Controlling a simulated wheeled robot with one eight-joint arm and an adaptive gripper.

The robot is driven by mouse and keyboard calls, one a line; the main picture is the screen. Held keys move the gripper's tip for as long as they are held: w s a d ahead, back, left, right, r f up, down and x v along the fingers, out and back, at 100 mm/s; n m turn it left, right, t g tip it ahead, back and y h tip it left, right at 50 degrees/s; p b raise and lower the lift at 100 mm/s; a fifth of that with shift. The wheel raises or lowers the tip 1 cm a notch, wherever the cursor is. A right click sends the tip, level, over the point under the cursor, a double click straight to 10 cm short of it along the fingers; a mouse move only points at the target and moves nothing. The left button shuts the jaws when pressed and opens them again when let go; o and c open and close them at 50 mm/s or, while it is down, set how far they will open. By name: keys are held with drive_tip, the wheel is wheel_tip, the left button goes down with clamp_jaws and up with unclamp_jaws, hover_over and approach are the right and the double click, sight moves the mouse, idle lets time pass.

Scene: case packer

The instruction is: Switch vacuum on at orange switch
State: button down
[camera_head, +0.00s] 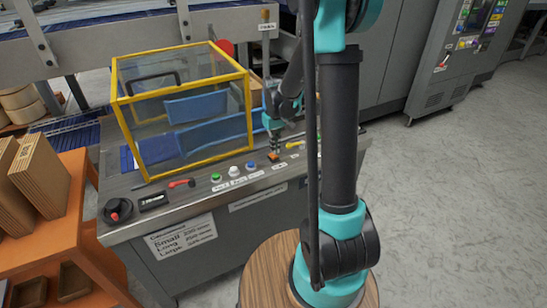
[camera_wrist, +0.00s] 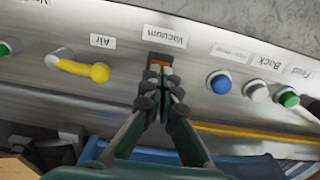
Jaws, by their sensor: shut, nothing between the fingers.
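The orange vacuum switch (camera_head: 273,157) sits on the sloped front panel of the machine, right of the blue button. In the wrist view the orange switch (camera_wrist: 159,62) shows in a dark frame beside the upside-down "Vacuum" label (camera_wrist: 164,35). My gripper (camera_wrist: 160,82) is shut and empty, with its fingertips right at the switch and covering part of it. In the head view my gripper (camera_head: 274,143) points down just above the switch. I cannot tell whether the tips touch it, or which way the switch is set.
A yellow air handle (camera_wrist: 85,70) is on one side of the switch. Blue (camera_wrist: 220,83), white (camera_wrist: 255,91) and green (camera_wrist: 288,97) buttons are on the other. A yellow-framed guard (camera_head: 180,67) stands behind the panel. An orange shelf (camera_head: 75,200) is at the left.

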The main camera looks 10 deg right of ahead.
sight(275, 156)
drive_tip(key=shift+f, duration=1.15)
idle(0.8)
drive_tip(key=shift+r, duration=3.5)
drive_tip(key=s+d+f+m+t, duration=0.1)
drive_tip(key=s+d+t, duration=0.1)
drive_tip(key=s, duration=0.9)
drive_tip(key=s+d+f+m+t, duration=0.1)
drive_tip(key=s+d+m+t, duration=0.1)
drive_tip(key=s, duration=0.9)
drive_tip(key=shift+f+m, duration=0.3)
drive_tip(key=shift+f, duration=0.1)
